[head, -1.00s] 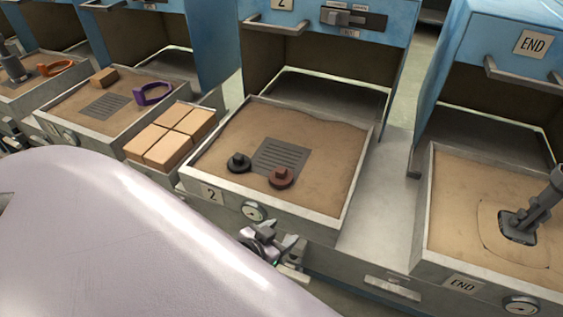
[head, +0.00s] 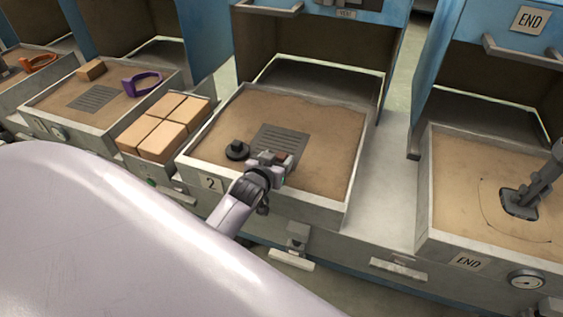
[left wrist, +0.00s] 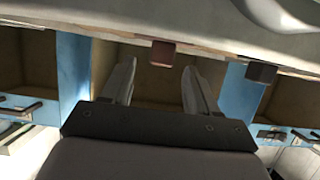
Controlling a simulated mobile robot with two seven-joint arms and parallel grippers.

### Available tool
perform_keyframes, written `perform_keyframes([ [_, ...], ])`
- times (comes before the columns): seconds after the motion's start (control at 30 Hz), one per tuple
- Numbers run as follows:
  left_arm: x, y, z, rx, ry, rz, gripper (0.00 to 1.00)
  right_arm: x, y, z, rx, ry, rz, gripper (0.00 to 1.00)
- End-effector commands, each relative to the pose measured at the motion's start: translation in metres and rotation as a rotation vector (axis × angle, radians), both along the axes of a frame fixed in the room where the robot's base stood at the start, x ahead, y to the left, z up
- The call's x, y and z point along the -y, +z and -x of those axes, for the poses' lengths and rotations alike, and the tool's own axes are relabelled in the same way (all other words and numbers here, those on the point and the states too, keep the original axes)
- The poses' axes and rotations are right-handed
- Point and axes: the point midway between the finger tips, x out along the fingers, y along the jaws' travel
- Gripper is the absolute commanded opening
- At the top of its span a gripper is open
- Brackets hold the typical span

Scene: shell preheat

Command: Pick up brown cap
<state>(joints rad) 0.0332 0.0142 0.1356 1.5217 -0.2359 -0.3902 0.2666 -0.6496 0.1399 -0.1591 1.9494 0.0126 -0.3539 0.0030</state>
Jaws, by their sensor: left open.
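The brown cap (head: 281,156) lies on the sand in the tray marked 2, mostly hidden behind my left gripper (head: 270,162) in the head view. My left gripper is low over the tray's front part, open and empty. In the left wrist view the brown cap's block-like knob (left wrist: 162,53) shows between the two open fingers, near their tips (left wrist: 160,64). I cannot tell from this whether the fingers reach around it. The black cap (head: 237,150) lies to the left of the gripper; its dark knob (left wrist: 261,72) shows right of the fingers in the wrist view.
A grey grate (head: 284,138) is set in the sand behind the gripper. The tray's front wall (head: 300,205) is raised. Tan blocks (head: 163,127) stand at left. The sand right of the grate is clear.

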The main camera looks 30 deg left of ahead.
Motion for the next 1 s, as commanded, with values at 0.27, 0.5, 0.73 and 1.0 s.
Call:
perform_keyframes([
  [0.27, -0.005, -0.009, -0.021, 0.000, 0.000, -0.001, 0.60, 0.000, -0.004, 0.000, 0.000, 0.000, 0.000, 0.43],
  [0.5, -0.006, -0.009, -0.022, 0.000, 0.000, -0.001, 0.60, 0.000, -0.003, 0.000, 0.000, 0.000, 0.000, 0.43],
  [0.73, -0.005, -0.009, -0.022, 0.000, 0.000, -0.001, 0.00, 0.000, -0.003, 0.000, 0.000, 0.000, 0.000, 0.43],
  [1.0, -0.005, -0.009, -0.021, 0.000, 0.000, -0.001, 0.00, 0.000, -0.003, 0.000, 0.000, 0.000, 0.000, 0.43],
])
